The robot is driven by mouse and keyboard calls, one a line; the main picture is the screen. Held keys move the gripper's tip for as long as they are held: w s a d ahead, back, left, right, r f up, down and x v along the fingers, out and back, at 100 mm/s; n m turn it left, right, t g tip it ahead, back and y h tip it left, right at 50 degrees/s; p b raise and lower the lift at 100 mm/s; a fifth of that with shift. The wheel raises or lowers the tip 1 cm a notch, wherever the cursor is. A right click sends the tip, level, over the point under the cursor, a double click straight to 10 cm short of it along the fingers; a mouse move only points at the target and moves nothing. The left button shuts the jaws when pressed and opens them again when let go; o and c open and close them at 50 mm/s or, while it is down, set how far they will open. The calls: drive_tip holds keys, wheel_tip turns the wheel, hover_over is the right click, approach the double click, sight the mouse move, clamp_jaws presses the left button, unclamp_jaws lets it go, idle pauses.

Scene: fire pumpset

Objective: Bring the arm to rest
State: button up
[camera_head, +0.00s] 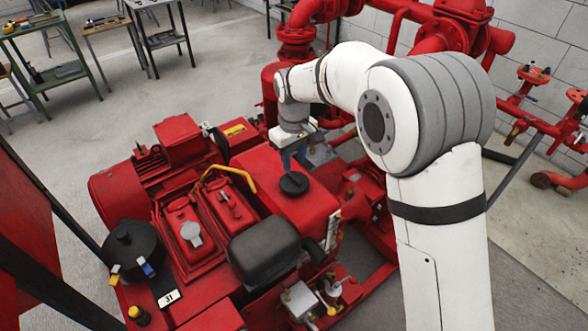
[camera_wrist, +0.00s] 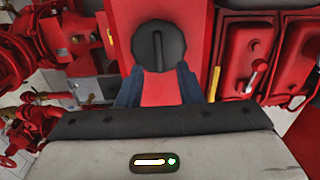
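My gripper (camera_head: 288,163) hangs from the white arm over the red engine tank, just above its round black cap (camera_head: 294,184). In the wrist view my gripper (camera_wrist: 160,72) shows two dark blue fingers spread apart, with the red tank top visible between them. The cap (camera_wrist: 159,46) has a raised bar and appears just beyond the fingertips. I see nothing held. Whether the fingertips touch the cap's edge cannot be told. My arm is raised and bent, reaching from the lower right toward the engine.
The red pumpset engine (camera_head: 181,215) fills the area below, with a black box-shaped part (camera_head: 264,251) near the tank. Red pipes (camera_head: 440,38) rise behind the arm. Workbenches (camera_head: 62,75) stand at the back left. Grey floor (camera_head: 70,140) is clear between benches and engine.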

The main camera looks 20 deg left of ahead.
drive_tip(key=shift+r, duration=1.1)
drive_tip(key=s+d+r+m+t, duration=0.1)
drive_tip(key=d+r+m, duration=0.25)
drive_tip(key=d, duration=0.85)
drive_tip(key=s+d+r+m, duration=0.1)
drive_tip(key=d+r+m, duration=0.3)
drive_tip(key=d, duration=0.8)
drive_tip(key=s+d+m+t, duration=0.1)
drive_tip(key=s+d+m, duration=0.4)
drive_tip(key=s+d, duration=1)
drive_tip(key=shift+d+f+t, duration=0.3)
drive_tip(key=shift+d+f, duration=0.15)
drive_tip(key=shift+d, duration=0.65)
drive_tip(key=shift+s, duration=0.15)
